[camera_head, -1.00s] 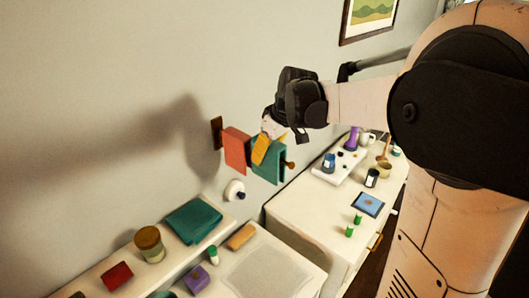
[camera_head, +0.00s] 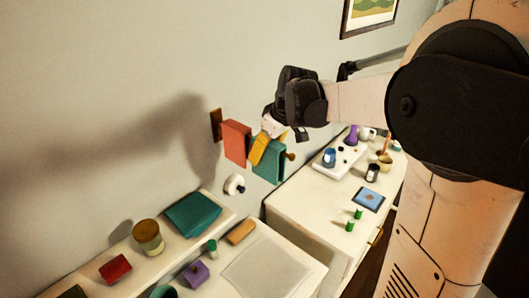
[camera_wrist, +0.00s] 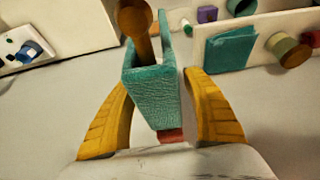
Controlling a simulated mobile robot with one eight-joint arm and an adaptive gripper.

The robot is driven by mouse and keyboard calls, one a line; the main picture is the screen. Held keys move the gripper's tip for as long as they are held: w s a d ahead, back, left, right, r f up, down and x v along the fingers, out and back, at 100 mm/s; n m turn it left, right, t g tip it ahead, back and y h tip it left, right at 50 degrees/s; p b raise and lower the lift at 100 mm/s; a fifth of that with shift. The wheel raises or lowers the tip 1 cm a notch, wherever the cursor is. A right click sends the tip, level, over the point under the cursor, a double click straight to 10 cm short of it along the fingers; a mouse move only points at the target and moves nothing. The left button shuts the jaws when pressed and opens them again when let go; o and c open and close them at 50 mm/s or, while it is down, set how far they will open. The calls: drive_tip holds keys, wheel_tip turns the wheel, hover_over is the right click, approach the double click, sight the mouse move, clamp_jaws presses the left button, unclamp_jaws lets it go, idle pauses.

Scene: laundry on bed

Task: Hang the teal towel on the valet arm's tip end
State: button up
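The wooden valet arm (camera_head: 216,125) sticks out from the wall and ends in a round brown knob (camera_head: 291,156). The teal towel (camera_head: 269,163) hangs folded over the arm by its tip end, just inside the knob. An orange-red towel (camera_head: 236,142) hangs nearer the wall. My gripper (camera_head: 258,150) is at the teal towel, on its wall side in the head view. In the wrist view, the yellow fingers of my gripper (camera_wrist: 158,82) stand apart, one on either side of the teal towel (camera_wrist: 152,100). A gap shows by the right finger; left contact is unclear. The knob (camera_wrist: 135,18) lies beyond.
A second teal folded cloth (camera_head: 193,214) lies on the wall shelf beside a lidded jar (camera_head: 148,237) and a red block (camera_head: 115,268). A white dresser (camera_head: 310,215) with small items stands to the right. A round white wall fitting (camera_head: 234,184) sits below the arm.

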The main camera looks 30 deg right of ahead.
drive_tip(key=v, duration=1.1)
drive_tip(key=shift+s+r, duration=0.15)
drive_tip(key=shift+r, duration=0.2)
drive_tip(key=shift+s+a+r, duration=0.1)
drive_tip(key=shift+s+r, duration=0.05)
drive_tip(key=s+a+f+m+t+h, duration=0.1)
drive_tip(key=s+a+f+m, duration=0.1)
drive_tip(key=s+a+f, duration=0.55)
drive_tip(key=s+a+f+m+t+h, duration=0.15)
drive_tip(key=s+a+f, duration=0.3)
drive_tip(key=s, duration=0.55)
wheel_tip(320, 180, down, 28)
drive_tip(key=b, duration=2.8)
drive_tip(key=shift+a+r+m+y, duration=0.25)
drive_tip(key=shift+m+y, duration=0.1)
drive_tip(key=shift+m, duration=0.1)
drive_tip(key=shift+s+t, duration=0.1)
drive_tip(key=shift+t, duration=0.15)
